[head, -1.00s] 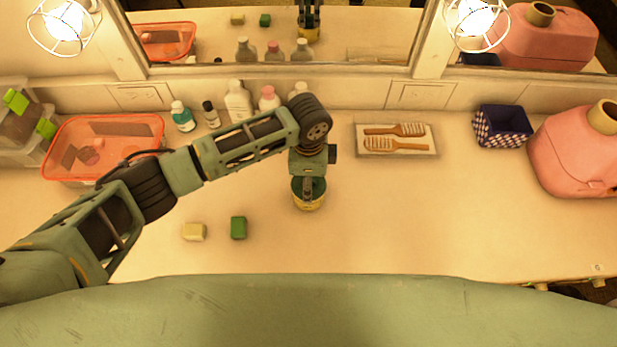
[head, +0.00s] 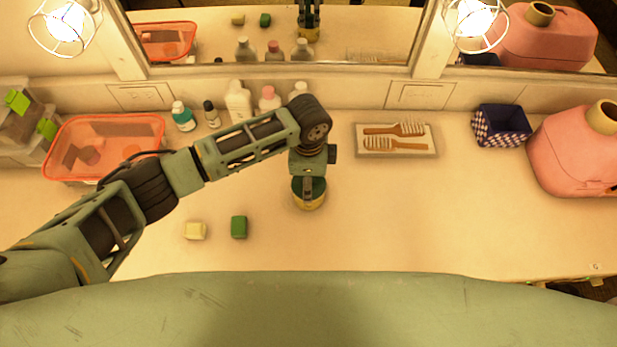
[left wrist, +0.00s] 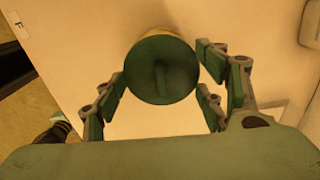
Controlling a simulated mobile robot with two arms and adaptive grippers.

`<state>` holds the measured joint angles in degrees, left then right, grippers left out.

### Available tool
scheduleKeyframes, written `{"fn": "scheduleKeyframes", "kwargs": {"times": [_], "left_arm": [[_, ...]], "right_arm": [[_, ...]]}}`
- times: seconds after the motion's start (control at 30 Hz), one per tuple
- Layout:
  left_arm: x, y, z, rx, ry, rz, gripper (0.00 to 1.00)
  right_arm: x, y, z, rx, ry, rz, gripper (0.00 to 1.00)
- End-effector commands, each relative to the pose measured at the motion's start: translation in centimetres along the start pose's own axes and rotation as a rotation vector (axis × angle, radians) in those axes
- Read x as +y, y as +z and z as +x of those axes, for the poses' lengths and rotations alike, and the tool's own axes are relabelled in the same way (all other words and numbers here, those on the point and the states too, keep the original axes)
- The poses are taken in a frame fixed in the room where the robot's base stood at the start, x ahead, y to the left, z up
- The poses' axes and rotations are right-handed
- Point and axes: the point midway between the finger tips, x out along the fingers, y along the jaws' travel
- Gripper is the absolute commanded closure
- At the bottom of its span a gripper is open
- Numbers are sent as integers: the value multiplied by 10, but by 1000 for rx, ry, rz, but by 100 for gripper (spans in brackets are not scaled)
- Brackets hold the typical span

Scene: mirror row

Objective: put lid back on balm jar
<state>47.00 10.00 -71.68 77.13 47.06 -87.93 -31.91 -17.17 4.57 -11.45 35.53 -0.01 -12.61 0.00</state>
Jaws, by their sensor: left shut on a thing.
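The balm jar (head: 309,206) is a short yellow round pot on the counter, near the middle of the head view. Its dark green lid (head: 318,186) sits at the top of the jar. In the left wrist view the round lid (left wrist: 160,72) has a raised bar and covers most of the jar (left wrist: 158,36), whose yellow side shows behind it. My left gripper (head: 308,180) points down over the jar and is shut on the lid, with fingers on both sides. Whether the lid is fully seated or slightly raised I cannot tell. My right gripper is in no view.
A yellow block (head: 196,231) and a green block (head: 239,228) lie left of the jar. Bottles (head: 238,102) stand behind my arm, before the mirror. A brush tray (head: 397,152), checkered box (head: 502,126) and pink container (head: 575,150) are to the right. The right-front counter is clear.

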Motion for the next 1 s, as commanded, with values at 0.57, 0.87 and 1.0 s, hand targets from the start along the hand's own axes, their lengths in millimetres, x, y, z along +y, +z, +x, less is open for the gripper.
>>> {"fn": "scheduleKeyframes", "kwargs": {"times": [0.57, 0.87, 1.0], "left_arm": [[0, 0, 0, 0, 0, 0, 12], [0, 0, 0, 0, 0, 0, 0], [0, 0, 0, 0, 0, 0, 0]], "right_arm": [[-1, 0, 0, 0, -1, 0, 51], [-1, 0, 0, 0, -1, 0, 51], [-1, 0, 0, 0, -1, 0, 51]]}}
